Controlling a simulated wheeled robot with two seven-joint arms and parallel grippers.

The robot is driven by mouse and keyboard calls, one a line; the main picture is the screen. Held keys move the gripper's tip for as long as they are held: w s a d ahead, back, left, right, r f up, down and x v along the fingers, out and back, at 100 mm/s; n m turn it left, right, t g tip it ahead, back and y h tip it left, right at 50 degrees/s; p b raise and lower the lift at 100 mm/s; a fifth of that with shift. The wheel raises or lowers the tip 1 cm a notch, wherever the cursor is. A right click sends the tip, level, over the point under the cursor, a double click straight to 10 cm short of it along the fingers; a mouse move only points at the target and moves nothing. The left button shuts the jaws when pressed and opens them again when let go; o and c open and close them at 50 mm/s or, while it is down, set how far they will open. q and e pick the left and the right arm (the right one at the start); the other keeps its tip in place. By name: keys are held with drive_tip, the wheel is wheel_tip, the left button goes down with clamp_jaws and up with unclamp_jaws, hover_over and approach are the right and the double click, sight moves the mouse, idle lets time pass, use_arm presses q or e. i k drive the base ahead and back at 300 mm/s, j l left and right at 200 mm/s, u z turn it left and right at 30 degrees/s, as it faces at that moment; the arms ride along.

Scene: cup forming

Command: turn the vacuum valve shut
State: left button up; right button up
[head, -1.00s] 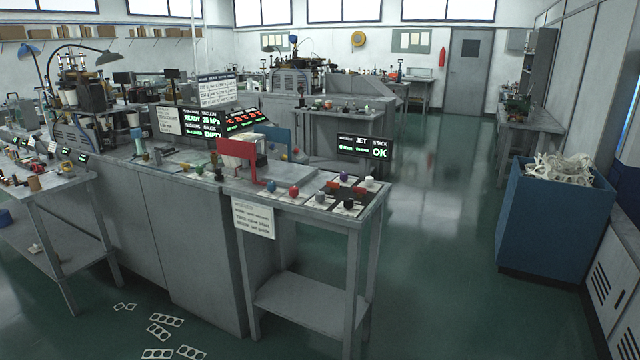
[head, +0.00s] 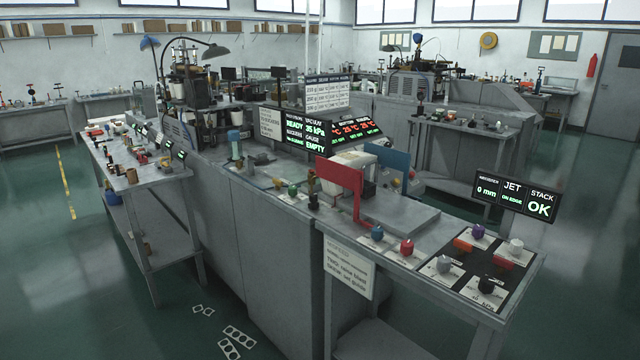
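No label naming the vacuum valve is readable in the head view. I cannot tell for sure which is the vacuum valve. A status display (head: 306,131) on the bench reads READY, vacuum 35 kPa and EMPTY. Neither gripper is in view.
A JET / STACK display (head: 514,197) reading OK stands behind the knobs. A red panel (head: 340,187) and a blue panel (head: 387,170) rise from the bench. A side table (head: 128,165) stands left. Flat scraps (head: 238,338) lie on the floor. Open floor is at right.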

sight(279, 184)
drive_tip(key=i+j, duration=0.95)
drive_tip(key=i, duration=0.25)
drive_tip(key=j+u, duration=0.05)
